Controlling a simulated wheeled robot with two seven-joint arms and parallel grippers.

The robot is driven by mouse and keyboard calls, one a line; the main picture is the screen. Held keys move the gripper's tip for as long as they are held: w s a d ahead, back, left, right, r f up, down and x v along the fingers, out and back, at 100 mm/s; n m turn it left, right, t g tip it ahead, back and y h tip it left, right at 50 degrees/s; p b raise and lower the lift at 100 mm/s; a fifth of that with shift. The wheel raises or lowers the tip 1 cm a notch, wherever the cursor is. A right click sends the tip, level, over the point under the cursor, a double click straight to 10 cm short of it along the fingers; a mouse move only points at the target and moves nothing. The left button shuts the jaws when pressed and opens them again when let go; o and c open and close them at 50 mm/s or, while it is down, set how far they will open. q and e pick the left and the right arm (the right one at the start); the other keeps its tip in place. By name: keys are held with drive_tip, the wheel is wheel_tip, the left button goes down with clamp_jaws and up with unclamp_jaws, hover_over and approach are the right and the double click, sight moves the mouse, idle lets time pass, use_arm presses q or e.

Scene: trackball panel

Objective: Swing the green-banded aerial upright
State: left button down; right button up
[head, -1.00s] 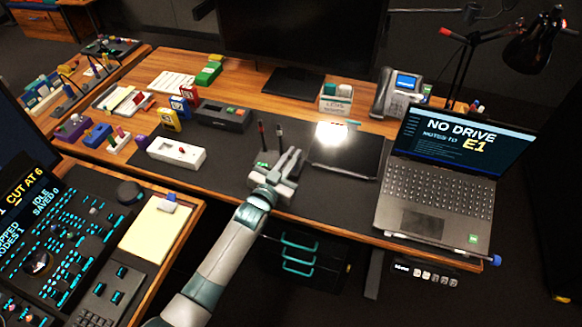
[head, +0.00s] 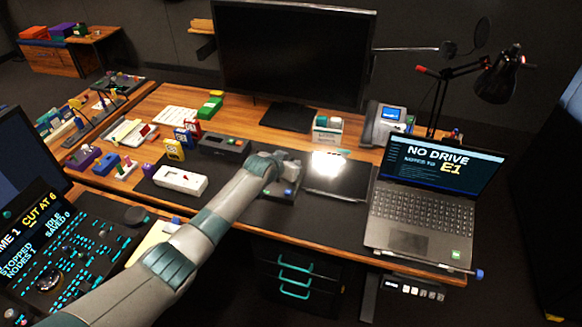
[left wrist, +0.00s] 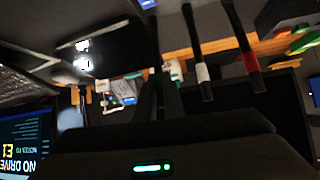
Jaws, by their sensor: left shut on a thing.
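My left gripper (head: 286,168) is over the dark aerial unit (head: 284,190) at the middle of the desk, and its forearm hides much of that unit. In the left wrist view a dark rod (left wrist: 154,45) runs down to between the finger tips. The gripper is shut on this rod, which I take to be the green-banded aerial; its band is not clear. To its right stand the white-banded aerial (left wrist: 201,70) and the red-banded aerial (left wrist: 250,62), both apart from the fingers. The held aerial's tilt cannot be told. My right gripper is not in view.
A dark tablet (head: 338,178) with a bright glare lies just right of the unit, then an open laptop (head: 420,205). A white switch box (head: 180,180) and a grey box (head: 224,145) stand to the left. The monitor (head: 292,55) rises behind.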

use_arm(q)
drive_tip(key=shift+w+d, duration=0.1)
drive_tip(key=shift+w, duration=0.1)
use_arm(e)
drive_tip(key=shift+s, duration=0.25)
use_arm(q)
drive_tip(key=c, duration=1.8)
unclamp_jaws()
drive_tip(key=shift+c, duration=0.2)
drive_tip(key=shift+s, duration=0.1)
